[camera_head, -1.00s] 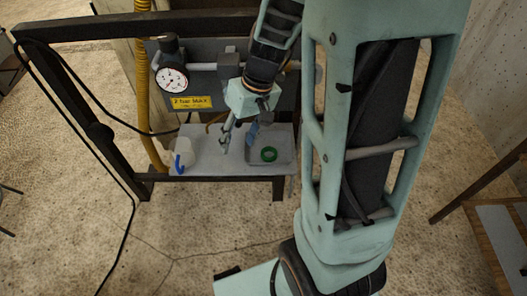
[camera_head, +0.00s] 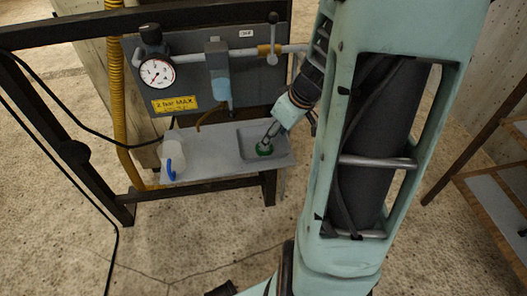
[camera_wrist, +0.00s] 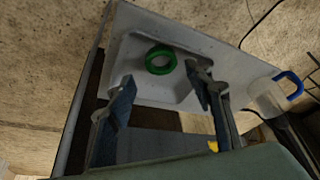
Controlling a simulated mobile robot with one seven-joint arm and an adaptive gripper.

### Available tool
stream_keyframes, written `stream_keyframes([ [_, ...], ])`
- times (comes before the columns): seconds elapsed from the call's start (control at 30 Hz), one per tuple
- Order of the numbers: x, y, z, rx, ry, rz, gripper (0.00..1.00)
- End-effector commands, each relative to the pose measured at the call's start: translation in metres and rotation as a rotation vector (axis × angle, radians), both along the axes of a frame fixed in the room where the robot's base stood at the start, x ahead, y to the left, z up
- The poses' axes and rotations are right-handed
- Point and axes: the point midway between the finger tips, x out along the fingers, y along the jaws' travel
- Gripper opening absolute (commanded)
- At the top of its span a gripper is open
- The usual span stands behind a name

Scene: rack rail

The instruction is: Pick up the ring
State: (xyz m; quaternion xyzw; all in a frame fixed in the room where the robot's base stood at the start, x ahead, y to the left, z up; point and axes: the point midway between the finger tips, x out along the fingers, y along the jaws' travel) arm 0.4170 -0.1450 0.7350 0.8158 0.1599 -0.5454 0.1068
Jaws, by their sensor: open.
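The green ring (camera_head: 265,151) lies flat in a shallow grey tray (camera_head: 243,146) at the right end of a grey shelf. In the wrist view, the ring (camera_wrist: 160,59) lies just beyond the fingertips, and its open middle shows the tray floor. My gripper (camera_head: 268,141) is over the tray in the head view, with a finger partly in front of the ring. In the wrist view, my gripper (camera_wrist: 160,78) is open and empty, one finger to each side. I cannot tell the exact height above the ring.
A pale jug with a blue handle (camera_head: 172,158) stands at the shelf's left end. Behind the shelf are a pressure gauge (camera_head: 157,72), a pipe with a valve (camera_head: 272,45) and a yellow hose (camera_head: 117,90). The shelf between jug and tray is clear.

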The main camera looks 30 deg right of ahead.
Motion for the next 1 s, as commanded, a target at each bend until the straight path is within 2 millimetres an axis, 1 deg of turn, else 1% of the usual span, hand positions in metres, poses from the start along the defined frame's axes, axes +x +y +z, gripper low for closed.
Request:
stream_keyframes([
  [0.03, 0.002, 0.001, -0.009, 0.001, 0.002, 0.001, 0.48],
  [0.27, 0.01, 0.005, -0.024, 0.0, 0.001, 0.001, 0.48],
  [0.4, 0.02, 0.01, -0.044, 0.003, 0.003, 0.002, 0.48],
  [0.53, 0.027, 0.012, -0.059, 0.002, 0.002, 0.0, 0.48],
  [0.63, 0.029, 0.012, -0.062, 0.0, 0.0, 0.0, 0.48],
  [0.83, 0.029, 0.012, -0.062, 0.0, -0.001, -0.001, 0.48],
  [0.87, 0.029, 0.012, -0.062, 0.0, -0.001, -0.001, 0.46],
  [1.0, 0.029, 0.012, -0.062, -0.001, 0.0, -0.001, 0.31],
])
